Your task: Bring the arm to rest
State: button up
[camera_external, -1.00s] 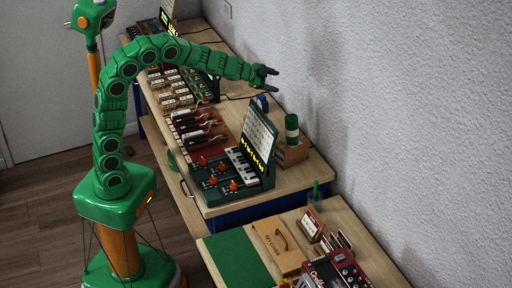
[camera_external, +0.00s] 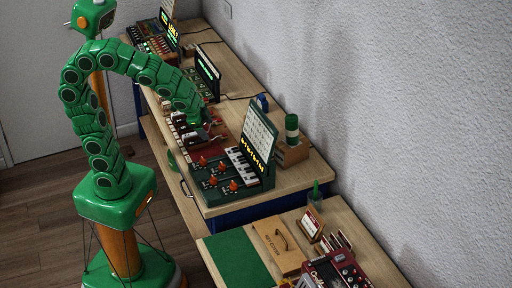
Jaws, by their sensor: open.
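My gripper (camera_external: 208,128) is at the end of my green arm, low over the bench, just behind the green keyboard unit. It is open; its fingers are small and partly lost against the tools there. I cannot tell whether it touches anything. The arm arches up from my base and bends down to the bench. It covers part of the row of small blocks and dark-handled tools (camera_external: 190,137).
The green unit (camera_external: 236,176) with piano keys and an upright panel stands near the bench's front end. A nearer bench holds a green mat (camera_external: 238,257), a wooden box (camera_external: 277,245) and a red device (camera_external: 337,270).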

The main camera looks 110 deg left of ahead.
jog(key=s+d+f+m+g+h, duration=0.1)
jog(key=s+d+f+g+h, duration=0.1)
jog(key=s+d, duration=0.6)
jog(key=s+d+f+g+h, duration=0.1)
jog(key=s+d+g+h, duration=0.1)
jog(key=s+d, duration=0.7)
jog(key=d, duration=0.2)
jog(key=shift+s+d+f+m, duration=0.15)
jog(key=shift+d+f+m, duration=0.15)
jog(key=shift+f+m, duration=0.1)
